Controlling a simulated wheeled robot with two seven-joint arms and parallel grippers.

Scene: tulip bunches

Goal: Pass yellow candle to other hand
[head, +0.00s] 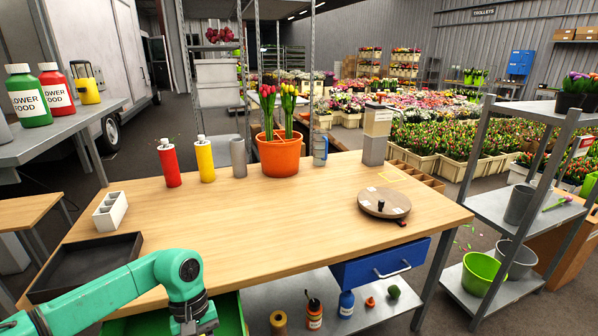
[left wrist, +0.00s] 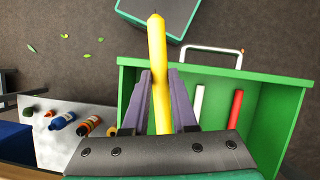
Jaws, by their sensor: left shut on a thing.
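The yellow candle (left wrist: 156,42) is a long stick held between the two grey fingers of my left gripper (left wrist: 160,88) in the left wrist view. The gripper is shut on it near the middle, and the far end sticks out past the fingers. The gripper is over the open green drawer (left wrist: 125,92), where a white candle (left wrist: 198,108) and a red candle (left wrist: 235,110) lie. In the head view my left arm reaches down by the table's front edge, and the fingers and candle are out of frame. The green drawer (head: 232,312) shows partly there. My right gripper is in neither view.
The wooden table (head: 290,225) carries a black tray (head: 85,268), a white divided holder (head: 110,212), bottles, an orange pot (head: 278,156) of tulips and a round turntable (head: 384,203). Its middle is clear. A blue drawer (head: 380,264) sticks out at front right.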

